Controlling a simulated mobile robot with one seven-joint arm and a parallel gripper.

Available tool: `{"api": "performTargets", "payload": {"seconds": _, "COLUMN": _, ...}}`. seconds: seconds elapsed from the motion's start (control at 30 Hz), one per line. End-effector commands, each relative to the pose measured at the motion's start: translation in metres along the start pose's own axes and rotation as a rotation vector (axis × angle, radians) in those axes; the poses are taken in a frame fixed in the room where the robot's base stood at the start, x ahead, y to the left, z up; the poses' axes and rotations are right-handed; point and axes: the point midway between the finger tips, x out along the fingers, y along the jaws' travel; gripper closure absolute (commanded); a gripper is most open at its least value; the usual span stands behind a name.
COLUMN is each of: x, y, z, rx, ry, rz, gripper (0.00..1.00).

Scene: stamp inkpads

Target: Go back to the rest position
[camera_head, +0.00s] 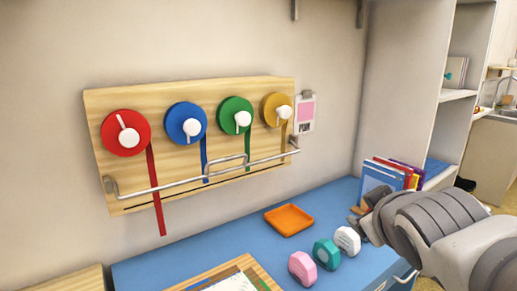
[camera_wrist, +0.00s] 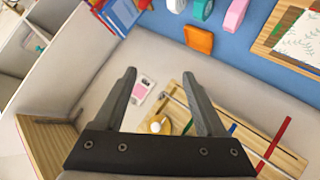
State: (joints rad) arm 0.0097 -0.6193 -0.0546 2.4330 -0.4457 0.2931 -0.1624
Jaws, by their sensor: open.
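My gripper (camera_wrist: 160,77) is open and empty in the wrist view, its two dark fingers spread apart with the wall and the ribbon board beyond them. In the head view my arm comes in from the right, and my gripper (camera_head: 362,213) is over the right end of the blue table, close to the books and partly hidden by my wrist. The pink stamp (camera_head: 302,268), teal stamp (camera_head: 326,254) and white stamp (camera_head: 347,240) stand in a row on the table, apart from one another. The orange tray (camera_head: 289,220) lies empty behind them.
A wooden board (camera_head: 190,155) with red, blue, green and yellow ribbon rolls and a metal rail hangs on the wall. Books (camera_head: 385,178) stand at the table's right end beside white shelves (camera_head: 445,140). A wood-framed picture (camera_head: 235,280) lies in front. The blue table (camera_head: 185,258) is clear at left.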

Motion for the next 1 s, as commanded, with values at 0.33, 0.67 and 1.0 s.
{"api": "performTargets", "payload": {"seconds": 0.33, "x": -0.064, "y": -0.102, "z": 0.096, "rx": 0.456, "ry": -0.473, "rz": -0.278, "gripper": 0.27}}
{"api": "performTargets", "payload": {"seconds": 0.67, "x": -0.112, "y": -0.064, "z": 0.039, "rx": 0.479, "ry": -0.508, "rz": -0.300, "gripper": 0.27}}
{"api": "performTargets", "payload": {"seconds": 1.0, "x": -0.147, "y": -0.026, "z": -0.013, "rx": 0.478, "ry": -0.507, "rz": -0.299, "gripper": 0.27}}
